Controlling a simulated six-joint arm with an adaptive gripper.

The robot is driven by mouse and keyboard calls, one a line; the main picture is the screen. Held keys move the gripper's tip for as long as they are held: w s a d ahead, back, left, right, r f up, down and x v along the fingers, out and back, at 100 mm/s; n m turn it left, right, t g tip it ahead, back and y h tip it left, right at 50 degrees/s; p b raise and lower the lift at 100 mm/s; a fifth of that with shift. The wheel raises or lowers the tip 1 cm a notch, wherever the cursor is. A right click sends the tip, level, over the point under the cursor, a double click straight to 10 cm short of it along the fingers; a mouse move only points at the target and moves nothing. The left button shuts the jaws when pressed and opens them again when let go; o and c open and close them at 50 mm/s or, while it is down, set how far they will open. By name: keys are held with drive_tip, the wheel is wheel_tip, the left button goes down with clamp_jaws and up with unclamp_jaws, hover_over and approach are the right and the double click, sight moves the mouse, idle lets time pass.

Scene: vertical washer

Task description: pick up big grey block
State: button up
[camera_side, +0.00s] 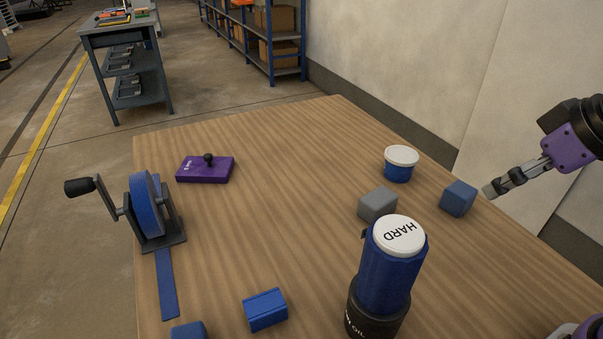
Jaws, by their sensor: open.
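The big grey block (377,204) rests on the wooden table, right of the middle, behind the blue canister with the white HARD lid. Its lower right part is hidden by that canister. My gripper (492,190) is at the right, above the table's right side and beside a blue block. It is open and empty, pointing down to the left, and is clear of the grey block.
A blue block (458,198) sits between the grey block and my gripper. A white-lidded blue tub (401,164) stands behind. The tall HARD canister (387,272) stands in front. A crank device (149,212), purple plate (205,169) and blue block (265,310) lie left. The table's middle is clear.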

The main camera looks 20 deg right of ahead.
drive_tip(key=w+a+f+n, duration=0.2)
drive_tip(key=w+f, duration=0.1)
drive_tip(key=w, duration=0.7)
drive_tip(key=g+y, duration=0.1)
approach(380, 197)
drive_tip(key=x, duration=0.4)
drive_tip(key=shift+w+d+f, duration=0.1)
drive_tip(key=shift+w+f, duration=0.2)
drive_tip(key=x, duration=0.6)
drive_tip(key=shift+s, duration=0.2)
drive_tip(key=c, duration=1)
